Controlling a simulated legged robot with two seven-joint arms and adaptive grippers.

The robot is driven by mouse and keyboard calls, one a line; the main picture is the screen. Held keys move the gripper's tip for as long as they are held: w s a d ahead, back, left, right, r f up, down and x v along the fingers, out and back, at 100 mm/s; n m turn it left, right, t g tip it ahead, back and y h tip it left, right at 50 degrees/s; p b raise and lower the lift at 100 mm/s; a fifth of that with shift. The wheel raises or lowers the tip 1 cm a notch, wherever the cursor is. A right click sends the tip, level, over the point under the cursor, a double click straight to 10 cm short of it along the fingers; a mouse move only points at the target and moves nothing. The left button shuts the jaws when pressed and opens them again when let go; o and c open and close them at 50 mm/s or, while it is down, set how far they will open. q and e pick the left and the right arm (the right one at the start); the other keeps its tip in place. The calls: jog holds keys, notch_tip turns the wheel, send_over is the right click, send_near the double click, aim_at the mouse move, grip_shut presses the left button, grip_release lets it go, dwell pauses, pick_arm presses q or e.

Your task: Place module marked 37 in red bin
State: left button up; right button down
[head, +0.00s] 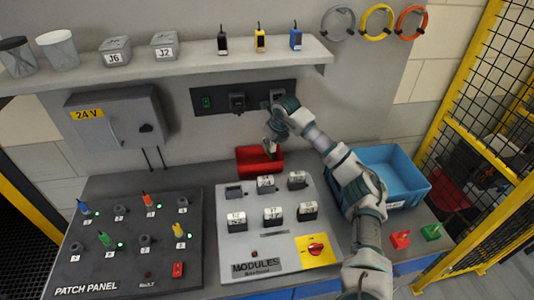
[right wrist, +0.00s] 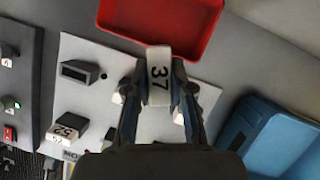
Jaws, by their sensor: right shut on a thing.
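The module marked 37 (right wrist: 158,75) is a small block with a white label, held between the two fingers of my right gripper (right wrist: 160,88). In the head view my right gripper (head: 270,148) hangs over the red bin (head: 245,161), at the back of the bench against the wall. The module is hard to make out there. In the right wrist view the red bin (right wrist: 160,18) lies just beyond the module, and the part of it that shows is empty. My left gripper is in neither view.
The modules panel (head: 285,248) has several labelled modules and an empty slot (head: 234,191). A patch panel (head: 125,262) is at left. A blue bin (head: 405,170) stands right of my right arm. A shelf (head: 190,66) with cups and boxes runs above.

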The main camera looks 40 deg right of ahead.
jog(key=w+d, duration=0.3)
jog(key=w, duration=0.3)
jog(key=f, duration=1.1)
jog(key=shift+d+f, duration=0.1)
jog(key=shift+d, duration=0.2)
jog(key=shift+w+d+f, duration=0.1)
jog(key=shift+w+f, duration=0.05)
jog(key=shift+f, duration=0.05)
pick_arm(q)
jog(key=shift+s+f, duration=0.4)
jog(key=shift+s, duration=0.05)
pick_arm(e)
jog(key=c, duration=1)
grip_release()
